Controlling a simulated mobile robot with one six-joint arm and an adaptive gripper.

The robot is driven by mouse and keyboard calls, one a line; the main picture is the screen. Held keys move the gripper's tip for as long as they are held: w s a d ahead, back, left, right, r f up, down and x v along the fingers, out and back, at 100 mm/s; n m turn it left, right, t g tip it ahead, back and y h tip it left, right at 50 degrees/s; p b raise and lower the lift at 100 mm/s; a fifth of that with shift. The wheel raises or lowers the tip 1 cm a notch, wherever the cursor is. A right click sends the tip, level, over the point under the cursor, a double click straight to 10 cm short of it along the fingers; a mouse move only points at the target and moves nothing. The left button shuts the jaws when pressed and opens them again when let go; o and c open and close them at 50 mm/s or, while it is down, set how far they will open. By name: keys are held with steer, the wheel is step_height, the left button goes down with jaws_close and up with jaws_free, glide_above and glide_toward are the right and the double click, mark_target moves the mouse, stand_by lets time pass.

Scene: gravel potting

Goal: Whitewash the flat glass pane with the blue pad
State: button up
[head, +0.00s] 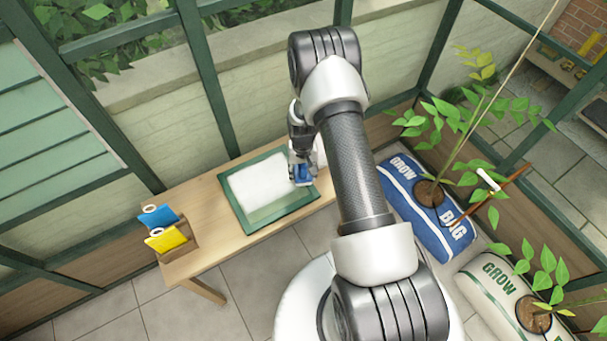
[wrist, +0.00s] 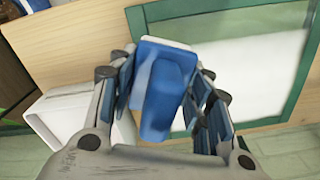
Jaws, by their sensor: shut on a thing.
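The flat glass pane lies in a green frame (head: 232,206) on the wooden table. Most of the pane (head: 258,184) is coated white; a strip along its near side (head: 272,211) shows bare greenish glass. My gripper (head: 301,168) is over the pane's right part, shut on the blue pad (head: 304,174). In the wrist view the blue pad (wrist: 163,85) sits between the fingers of my gripper (wrist: 163,76), beside the green frame (wrist: 148,28). Whether the pad touches the glass cannot be told.
A white open container (wrist: 72,118) stands by the frame, mostly hidden behind my arm in the head view. A wooden holder (head: 178,250) with a blue item (head: 158,217) and a yellow item (head: 166,240) stands at the table's left end. Grow bags (head: 432,222) with plants lie right.

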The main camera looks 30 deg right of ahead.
steer(key=shift+r+p, duration=0.55)
steer(key=shift+r, duration=0.8)
steer(key=shift+f, duration=0.1)
steer(key=shift+w+f+b, duration=0.2)
steer(key=shift+w+b, duration=0.1)
steer(key=shift+b, duration=1.85)
